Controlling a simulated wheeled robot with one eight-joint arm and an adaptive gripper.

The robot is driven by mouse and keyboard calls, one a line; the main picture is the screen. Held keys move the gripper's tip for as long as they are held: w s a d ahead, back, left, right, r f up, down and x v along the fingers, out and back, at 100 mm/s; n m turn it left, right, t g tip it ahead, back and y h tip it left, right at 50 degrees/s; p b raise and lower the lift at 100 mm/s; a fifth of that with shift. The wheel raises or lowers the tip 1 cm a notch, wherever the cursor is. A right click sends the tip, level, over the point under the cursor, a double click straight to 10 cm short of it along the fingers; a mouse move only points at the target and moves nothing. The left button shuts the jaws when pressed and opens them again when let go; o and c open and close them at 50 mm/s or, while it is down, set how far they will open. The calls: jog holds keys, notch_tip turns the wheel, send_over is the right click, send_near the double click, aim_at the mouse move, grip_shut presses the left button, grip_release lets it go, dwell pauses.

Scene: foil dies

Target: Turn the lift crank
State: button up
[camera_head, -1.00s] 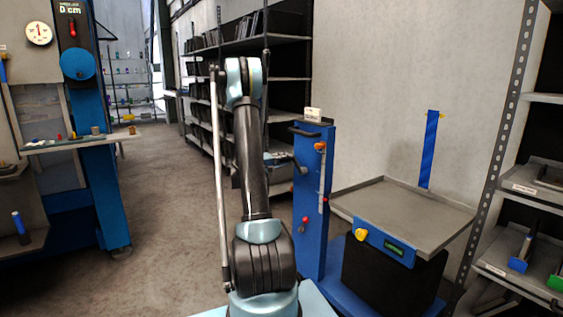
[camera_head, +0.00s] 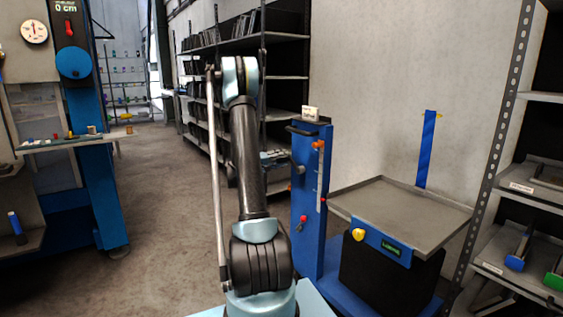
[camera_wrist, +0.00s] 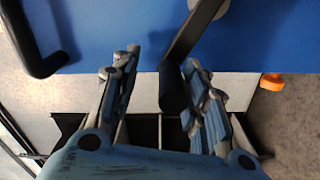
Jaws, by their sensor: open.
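The lift is a blue column (camera_head: 309,235) with a grey platform (camera_head: 400,212), right of my arm in the head view. In the wrist view, the crank (camera_wrist: 193,32) is a dark arm ending in a black grip (camera_wrist: 173,88). My gripper (camera_wrist: 160,58) is open, with one finger on each side of this grip. The grip lies closer to the right finger; I cannot tell whether they touch. In the head view my gripper (camera_head: 274,157) is small and partly hidden behind my arm, just left of the column.
A black bar handle (camera_wrist: 38,50) is at the wrist view's upper left, and an orange knob (camera_wrist: 272,82) is at the right. Shelving (camera_head: 535,190) stands right of the lift. A blue machine (camera_head: 100,190) stands at left. Open floor (camera_head: 165,210) lies between.

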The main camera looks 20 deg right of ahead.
jog(key=s+a, duration=0.2)
jog(key=a, duration=0.9)
jog(key=shift+a, duration=0.35)
jog(key=a+f+m, duration=0.1)
jog(key=a+m, duration=0.4)
jog(key=m, duration=0.9)
jog(key=shift+m, duration=0.3)
jog(key=w+d, duration=0.1)
jog(key=d, duration=1)
jog(key=w+d, duration=0.1)
jog(key=d, duration=0.5)
jog(key=shift+w+d, duration=0.1)
jog(key=shift+w, duration=0.2)
jog(key=shift+c, duration=0.2)
grip_shut()
